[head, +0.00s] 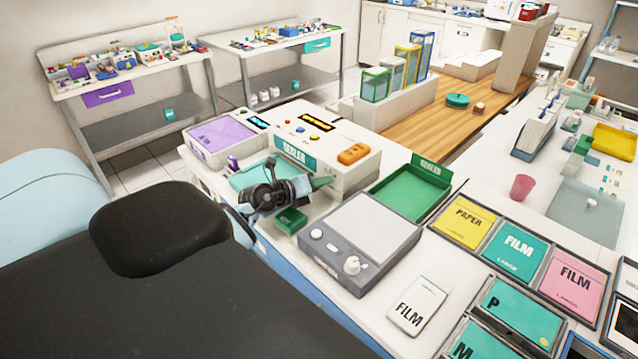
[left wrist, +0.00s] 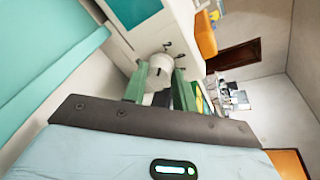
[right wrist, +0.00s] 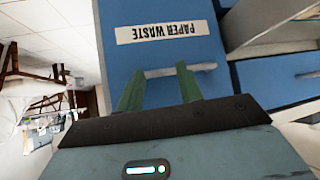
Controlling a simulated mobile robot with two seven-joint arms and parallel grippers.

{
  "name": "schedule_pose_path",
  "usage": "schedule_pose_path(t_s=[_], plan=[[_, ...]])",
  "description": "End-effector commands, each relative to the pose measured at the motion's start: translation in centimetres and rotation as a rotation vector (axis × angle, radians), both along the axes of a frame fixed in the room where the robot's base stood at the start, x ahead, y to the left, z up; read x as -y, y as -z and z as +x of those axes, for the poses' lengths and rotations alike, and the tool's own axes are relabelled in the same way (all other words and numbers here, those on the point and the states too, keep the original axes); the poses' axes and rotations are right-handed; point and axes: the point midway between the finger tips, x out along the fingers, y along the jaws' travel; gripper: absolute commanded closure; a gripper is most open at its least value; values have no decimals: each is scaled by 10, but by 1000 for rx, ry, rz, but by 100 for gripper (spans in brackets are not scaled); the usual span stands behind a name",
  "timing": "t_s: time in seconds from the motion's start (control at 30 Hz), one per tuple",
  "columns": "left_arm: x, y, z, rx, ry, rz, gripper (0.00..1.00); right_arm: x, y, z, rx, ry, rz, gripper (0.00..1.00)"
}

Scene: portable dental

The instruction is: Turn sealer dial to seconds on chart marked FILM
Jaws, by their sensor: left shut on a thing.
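The white sealer (head: 345,165) stands on the counter, with a teal SEALER label, a small lit display and an orange part on top. My left gripper (head: 318,183) is at its front face. In the left wrist view my left gripper (left wrist: 160,82) is shut on the round white dial (left wrist: 155,70), which sits between its green fingers. The arm hides the dial in the head view. A white card marked FILM (head: 420,303) lies on the counter; no seconds are readable on it. My right gripper (right wrist: 160,85) is open and empty before a blue drawer labelled PAPER WASTE (right wrist: 165,40).
A grey device with knobs (head: 360,240) and a green tray (head: 410,190) stand right of the sealer. A teal tray (head: 250,180) and purple-topped box (head: 222,140) are left. A dark chair fills the front left.

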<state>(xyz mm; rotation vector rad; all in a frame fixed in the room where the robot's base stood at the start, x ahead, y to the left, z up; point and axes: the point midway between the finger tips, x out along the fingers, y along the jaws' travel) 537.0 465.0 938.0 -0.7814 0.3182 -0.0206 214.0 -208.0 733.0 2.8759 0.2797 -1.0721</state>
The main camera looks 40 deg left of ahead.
Motion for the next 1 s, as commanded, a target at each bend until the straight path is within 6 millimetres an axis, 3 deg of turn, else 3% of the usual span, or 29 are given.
schedule_pose_path(t_s=[0.27,1.0], plan=[[1,0,0,8,-1,90,95,0,0,-1,-2,0,0,64],[4,1,-1,56,-3,649,95,0,1,-1,-3,-1,0,64]])
